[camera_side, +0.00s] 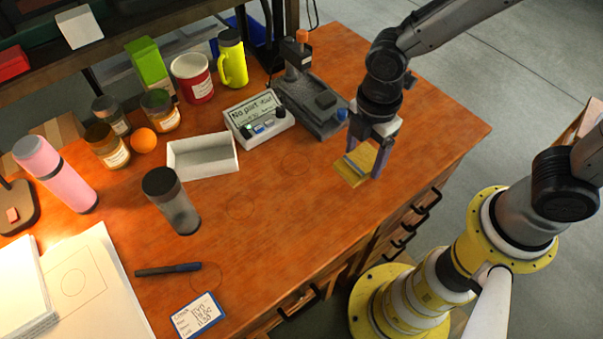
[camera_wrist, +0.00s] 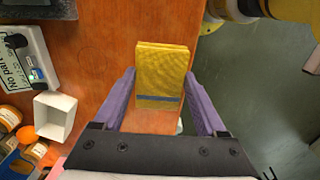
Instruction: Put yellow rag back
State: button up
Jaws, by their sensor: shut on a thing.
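The yellow rag (camera_side: 351,173) is a folded, flat square with a grey-blue stripe, at the right part of the wooden desk in the side view. It also shows in the wrist view (camera_wrist: 162,75), flat side toward the camera. My gripper (camera_side: 364,160) points down over it, and its two purple fingers are shut on the rag's opposite edges. In the wrist view the fingertips of my gripper (camera_wrist: 162,76) meet the rag's left and right sides. I cannot tell whether the rag touches the desk top or hangs just above it.
An open white box (camera_side: 203,168), a display box (camera_side: 258,119) and a dark bench device (camera_side: 310,103) stand left of my gripper. A dark-lidded tumbler (camera_side: 172,201), a pen (camera_side: 168,269) and a card (camera_side: 197,316) are nearer the front. The desk's middle is clear.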

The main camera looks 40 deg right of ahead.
jog(key=w+a+f, duration=0.4)
jog(key=w, duration=0.3)
send_over(302, 179)
jog(key=s, duration=0.1)
jog(key=f, duration=0.4)
jog(key=shift+d+f, duration=0.15)
jog(key=shift+d, duration=0.1)
jog(key=shift+w+a+f, duration=0.25)
jog(key=shift+w+f, duration=0.15)
jog(key=shift+f, duration=1.65)
jog(key=shift+f, duration=0.15)
jog(key=o, duration=1.1)
jog(key=shift+o, duration=0.2)
